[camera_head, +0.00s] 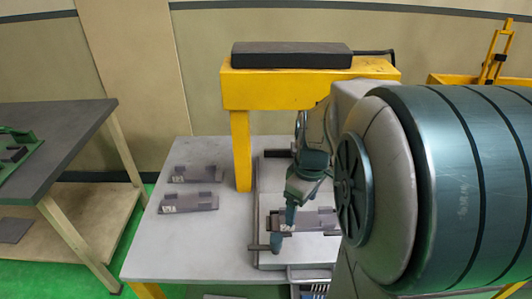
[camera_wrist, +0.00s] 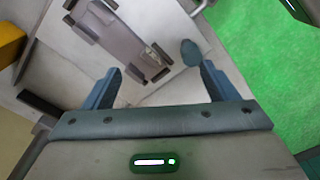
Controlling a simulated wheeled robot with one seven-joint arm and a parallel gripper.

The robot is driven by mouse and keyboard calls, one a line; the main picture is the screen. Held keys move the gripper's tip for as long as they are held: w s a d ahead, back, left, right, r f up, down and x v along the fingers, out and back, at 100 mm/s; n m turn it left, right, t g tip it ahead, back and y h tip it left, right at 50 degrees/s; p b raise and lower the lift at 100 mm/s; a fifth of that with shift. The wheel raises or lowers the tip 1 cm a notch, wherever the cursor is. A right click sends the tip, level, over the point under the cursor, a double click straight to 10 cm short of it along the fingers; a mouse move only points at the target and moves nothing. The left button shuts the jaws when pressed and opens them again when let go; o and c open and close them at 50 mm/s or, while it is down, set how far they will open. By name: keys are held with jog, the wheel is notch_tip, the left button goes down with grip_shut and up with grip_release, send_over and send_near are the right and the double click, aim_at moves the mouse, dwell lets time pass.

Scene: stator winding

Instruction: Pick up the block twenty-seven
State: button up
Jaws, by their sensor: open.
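A grey flat block (camera_head: 305,219) with dark tabs lies on a pale raised plate on the light table, just by my gripper (camera_head: 284,226). In the wrist view the same kind of block (camera_wrist: 127,42) shows tilted, beyond and between the two blue fingers of my gripper (camera_wrist: 160,72). The fingers are apart with nothing between them. Two more grey blocks lie at the table's left, a rear one (camera_head: 197,174) and a front one (camera_head: 189,203), each with a small pale label. No number is legible, so I cannot tell which is twenty-seven.
A yellow stand (camera_head: 264,90) with a dark slab (camera_head: 291,55) on top rises behind the plate. The light table (camera_head: 163,247) is clear at its front left. A separate dark-topped table (camera_head: 57,155) stands at the left. My arm hides the right side.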

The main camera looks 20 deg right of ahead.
aim_at(306, 219)
jog(key=w+d+f+n+y+p, duration=0.2)
jog(key=w+d+n+y, duration=0.2)
jog(key=d+n, duration=0.55)
jog(key=shift+m+t, duration=0.4)
jog(key=shift+m, duration=0.55)
jog(key=x, duration=1.2)
jog(key=shift+d+f, duration=0.25)
jog(key=shift+f, duration=0.05)
jog(key=shift+c, duration=0.3)
jog(key=c, duration=1.4)
jog(key=shift+r, duration=0.2)
